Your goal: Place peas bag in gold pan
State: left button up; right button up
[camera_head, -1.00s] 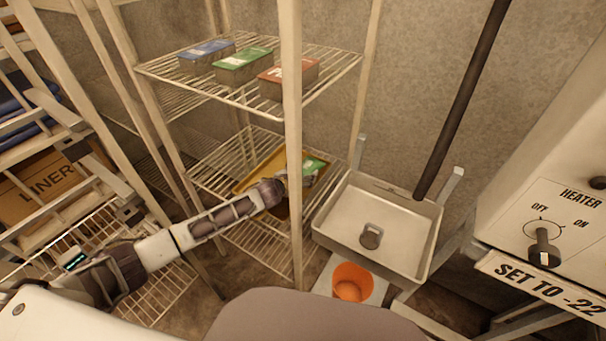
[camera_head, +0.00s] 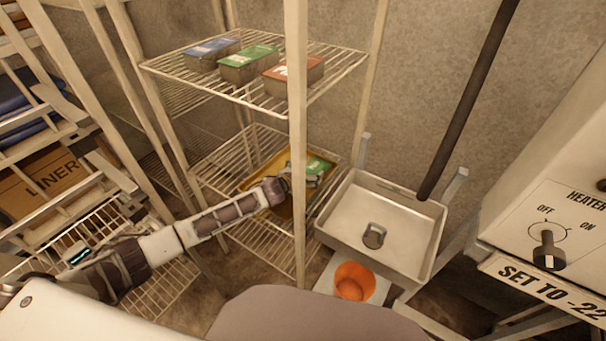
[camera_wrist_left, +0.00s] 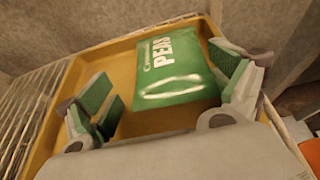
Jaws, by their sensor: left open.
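The green peas bag (camera_wrist_left: 168,68) lies in the gold pan (camera_wrist_left: 140,118) in the left wrist view, near the pan's far side. In the head view the gold pan (camera_head: 262,180) sits on the lower wire shelf and the bag (camera_head: 318,166) shows as a small green patch, partly hidden by my gripper and a post. My left gripper (camera_wrist_left: 172,95) is open, with its two fingers spread on either side of the bag's near end. In the head view the left gripper (camera_head: 305,177) is at the pan. My right gripper is not in view.
An upright shelf post (camera_head: 297,130) stands in front of the pan. Blue, green and red-lidded containers (camera_head: 248,64) sit on the upper shelf. To the right are a metal sink (camera_head: 378,225), an orange bucket (camera_head: 354,281) and a heater box (camera_head: 550,215).

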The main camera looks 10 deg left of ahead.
pick_arm(q)
jog(key=shift+r, duration=0.2)
jog(key=shift+v, duration=0.9)
jog(key=v, duration=0.4)
jog(key=shift+f+p, duration=0.1)
jog(key=shift+p, duration=0.3)
jog(key=shift+v, duration=2.95)
jog(key=shift+s, duration=0.15)
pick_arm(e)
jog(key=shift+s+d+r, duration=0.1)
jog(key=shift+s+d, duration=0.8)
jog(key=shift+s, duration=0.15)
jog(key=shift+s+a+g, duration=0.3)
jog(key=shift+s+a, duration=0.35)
